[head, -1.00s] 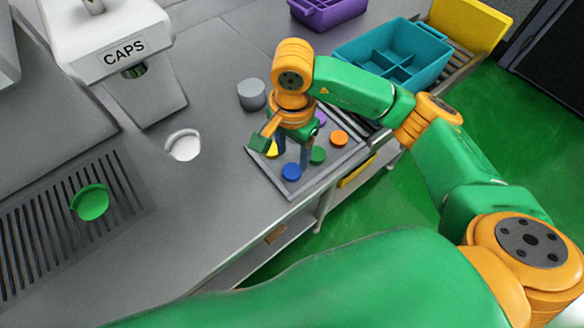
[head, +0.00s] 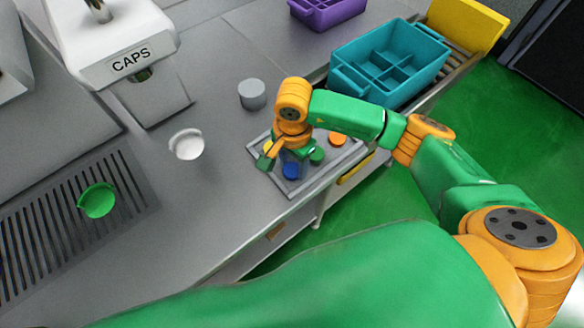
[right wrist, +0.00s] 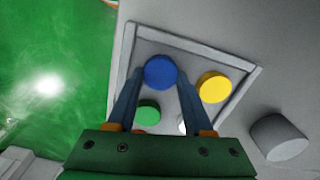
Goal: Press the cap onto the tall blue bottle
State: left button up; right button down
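A round blue cap (head: 291,171) lies on the grey tray (head: 292,190); it also shows in the right wrist view (right wrist: 160,71). My right gripper (right wrist: 161,75) points down over the tray. Its fingers are apart, with the tips on either side of the blue cap; no clear grip on it shows. In the head view the gripper (head: 293,163) is partly hidden by its own wrist. I cannot make out a tall blue bottle in either view. My left gripper is out of view.
Yellow (right wrist: 213,87), green (right wrist: 147,114) and orange (head: 337,138) discs lie near the blue cap. A grey cylinder (head: 252,95) stands beside the tray. A teal divided crate (head: 345,78) is behind. A white cup-like piece (head: 187,145), green piece (head: 97,201) and CAPS dispenser (head: 112,45) are left.

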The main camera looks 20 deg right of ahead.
aim_at(292, 169)
jog(key=shift+r, duration=0.2)
notch_tip(292, 169, up, 3)
jog(key=shift+s+a+f+b, duration=0.1)
jog(key=shift+f+b, duration=0.05)
jog(key=shift+b, duration=0.95)
jog(key=s+a+r+b, duration=0.1)
jog(key=s+a+r, duration=0.4)
jog(key=s+r, duration=0.5)
jog(key=s, duration=0.2)
jog(key=shift+s+a+b, duration=0.3)
jog(key=shift+a+b, duration=0.05)
jog(key=shift+a, duration=0.05)
